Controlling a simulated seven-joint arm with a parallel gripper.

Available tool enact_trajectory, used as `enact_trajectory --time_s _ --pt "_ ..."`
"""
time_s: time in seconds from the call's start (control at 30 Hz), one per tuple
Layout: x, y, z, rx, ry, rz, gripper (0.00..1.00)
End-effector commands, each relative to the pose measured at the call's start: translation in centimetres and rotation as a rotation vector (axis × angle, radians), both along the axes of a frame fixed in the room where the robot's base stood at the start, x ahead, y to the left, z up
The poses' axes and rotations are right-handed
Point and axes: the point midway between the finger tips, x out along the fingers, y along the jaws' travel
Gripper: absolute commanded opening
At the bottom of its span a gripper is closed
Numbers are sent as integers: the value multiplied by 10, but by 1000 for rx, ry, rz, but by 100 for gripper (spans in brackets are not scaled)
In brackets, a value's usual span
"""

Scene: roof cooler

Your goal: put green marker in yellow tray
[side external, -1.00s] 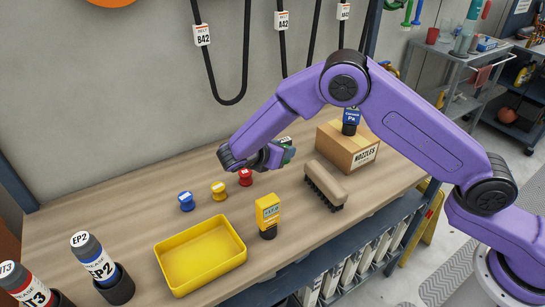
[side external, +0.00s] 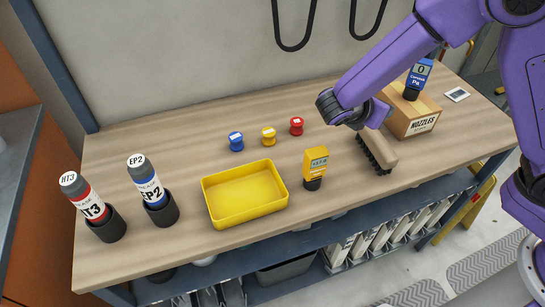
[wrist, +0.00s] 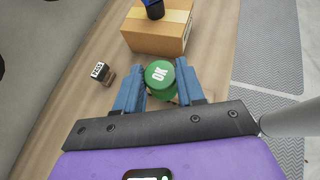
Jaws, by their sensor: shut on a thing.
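The green marker (wrist: 159,75) is a short round piece with a white "OK" label on top. In the wrist view it sits between the two blue fingers of my gripper (wrist: 160,86), which is shut on it. In the side view my gripper (side external: 368,113) is behind the brush, and the marker is hidden by my arm. I cannot tell whether the marker is clear of the table. The yellow tray (side external: 246,215) is an empty shallow rectangular tray at the front middle of the bench, left of and nearer than my gripper.
Blue (side external: 236,141), yellow (side external: 268,136) and red (side external: 297,126) markers stand behind the tray. A yellow meter (side external: 315,166) stands right of it, near a brush (side external: 378,152). A nozzles box (side external: 412,115) is at the right. Two labelled tubes (side external: 150,190) (side external: 90,207) stand left.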

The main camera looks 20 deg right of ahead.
Motion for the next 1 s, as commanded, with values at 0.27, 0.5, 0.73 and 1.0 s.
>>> enact_trajectory --time_s 0.27,0.5,0.73,1.0 --pt "9 48 14 1 0 439 9" --pt "-15 121 20 -2 5 981 9" --pt "-64 171 15 -5 6 1392 9" --pt "-109 194 7 -6 6 1667 9"
